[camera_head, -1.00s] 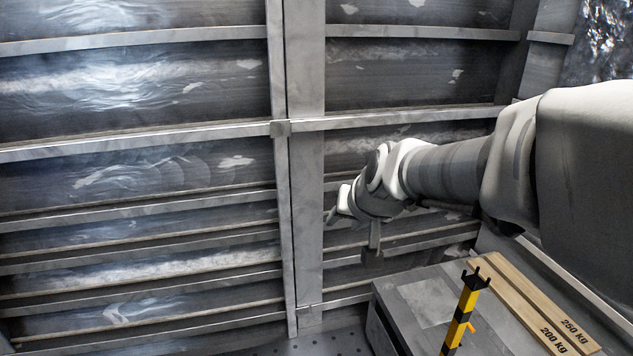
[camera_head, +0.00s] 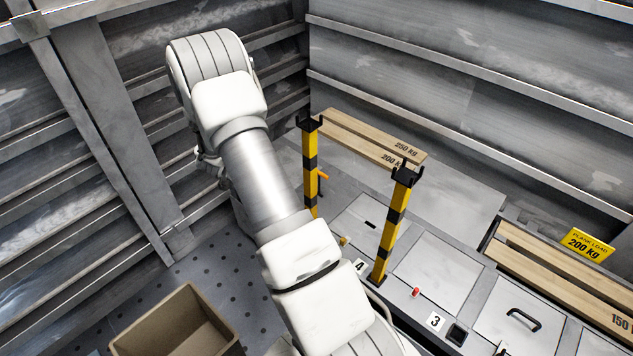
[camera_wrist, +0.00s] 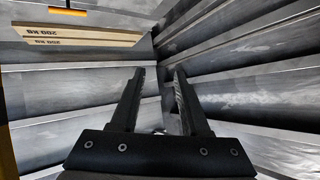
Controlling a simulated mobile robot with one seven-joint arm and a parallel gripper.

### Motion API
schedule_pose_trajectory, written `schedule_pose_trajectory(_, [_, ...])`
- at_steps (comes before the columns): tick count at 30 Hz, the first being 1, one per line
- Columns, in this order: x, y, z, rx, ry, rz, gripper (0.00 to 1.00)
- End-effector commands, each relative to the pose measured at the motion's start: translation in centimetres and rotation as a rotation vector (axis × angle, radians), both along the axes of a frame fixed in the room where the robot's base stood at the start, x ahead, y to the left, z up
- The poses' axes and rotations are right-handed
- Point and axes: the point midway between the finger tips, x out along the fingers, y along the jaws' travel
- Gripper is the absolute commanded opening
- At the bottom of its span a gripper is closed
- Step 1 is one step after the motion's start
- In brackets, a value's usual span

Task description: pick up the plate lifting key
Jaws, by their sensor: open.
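My gripper (camera_wrist: 159,76) is open in the wrist view, with nothing between its fingers, facing the ribbed metal walls. In the head view it is mostly hidden behind my arm. I cannot pick out the plate lifting key for certain. A small yellow piece (camera_head: 344,240) lies by the plate marked 4, and a small red piece (camera_head: 415,292) sits near the plate marked 3; both are too small to identify. A black handle (camera_head: 524,319) stands on a plate further right.
Two yellow-black posts (camera_head: 310,165) (camera_head: 393,228) with forked tops rise from the grey plated deck (camera_head: 437,264). Wooden planks (camera_head: 365,137) lie behind them, and more planks (camera_head: 560,264) lie at right. An open brown bin (camera_head: 170,330) stands at lower left.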

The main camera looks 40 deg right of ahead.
Motion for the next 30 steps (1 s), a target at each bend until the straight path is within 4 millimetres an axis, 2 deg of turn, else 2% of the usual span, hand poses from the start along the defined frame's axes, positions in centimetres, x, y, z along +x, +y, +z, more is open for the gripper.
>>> schedule_pose_trajectory(1, [-0.9, -1.3, -3.6, -0.024, 0.017, -0.05, 0.46])
schedule_pose_trajectory(3, [-2.2, -3.0, -6.9, -0.065, 0.035, -0.118, 0.46])
schedule_pose_trajectory(6, [-4.4, -5.0, -11.1, -0.122, 0.063, -0.208, 0.46])
schedule_pose_trajectory(10, [-7.1, -6.7, -15.1, -0.187, 0.096, -0.295, 0.46])
schedule_pose_trajectory(13, [-8.6, -7.5, -16.9, -0.222, 0.116, -0.339, 0.46])
schedule_pose_trajectory(18, [-9.6, -8.6, -18.3, -0.247, 0.129, -0.371, 0.46])
schedule_pose_trajectory(20, [-9.6, -9.4, -18.7, -0.249, 0.128, -0.375, 0.46])
schedule_pose_trajectory(30, [-7.9, -15.9, -21.7, -0.247, 0.126, -0.374, 0.46])
